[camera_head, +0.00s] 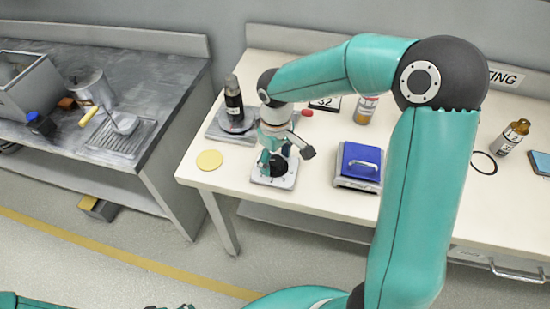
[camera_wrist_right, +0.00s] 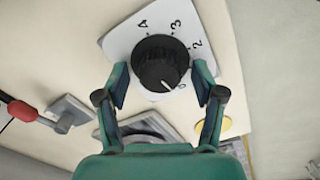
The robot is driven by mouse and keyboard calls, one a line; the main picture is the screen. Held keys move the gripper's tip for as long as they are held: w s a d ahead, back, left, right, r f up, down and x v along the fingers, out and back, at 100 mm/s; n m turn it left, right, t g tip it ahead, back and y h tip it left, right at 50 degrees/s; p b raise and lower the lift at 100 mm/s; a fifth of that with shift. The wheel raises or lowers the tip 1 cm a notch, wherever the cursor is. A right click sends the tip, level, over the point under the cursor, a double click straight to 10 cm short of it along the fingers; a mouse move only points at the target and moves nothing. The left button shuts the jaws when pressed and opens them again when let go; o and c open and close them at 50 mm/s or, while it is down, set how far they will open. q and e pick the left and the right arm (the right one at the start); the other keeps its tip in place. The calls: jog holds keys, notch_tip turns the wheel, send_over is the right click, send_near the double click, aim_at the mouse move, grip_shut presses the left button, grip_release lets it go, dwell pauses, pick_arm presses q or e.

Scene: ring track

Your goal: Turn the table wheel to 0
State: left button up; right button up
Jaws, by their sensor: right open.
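The table wheel is a round black knob (camera_wrist_right: 158,62) on a white dial plate (camera_wrist_right: 118,42) with numbers around it. Its white pointer mark is at the lower right of the knob, a little beside the 0. In the head view the knob (camera_head: 277,167) and its plate (camera_head: 270,183) lie near the table's front edge, partly covered by my arm. My right gripper (camera_wrist_right: 162,92) is open, its fingers on either side of the knob's near part. It also shows in the head view (camera_head: 276,160). Of my left gripper, only dark tips (camera_head: 168,307) show at the bottom edge.
A microscope-like stand (camera_head: 233,110) is behind left of the dial. A yellow disc (camera_head: 209,160) lies left of it, and a blue-topped scale (camera_head: 359,165) stands to the right. A brown bottle (camera_head: 511,136) is farther right. Floor lies open in front.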

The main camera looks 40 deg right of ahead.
aim_at(276, 160)
notch_tip(276, 160, up, 12)
dwell(0.6)
dwell(0.4)
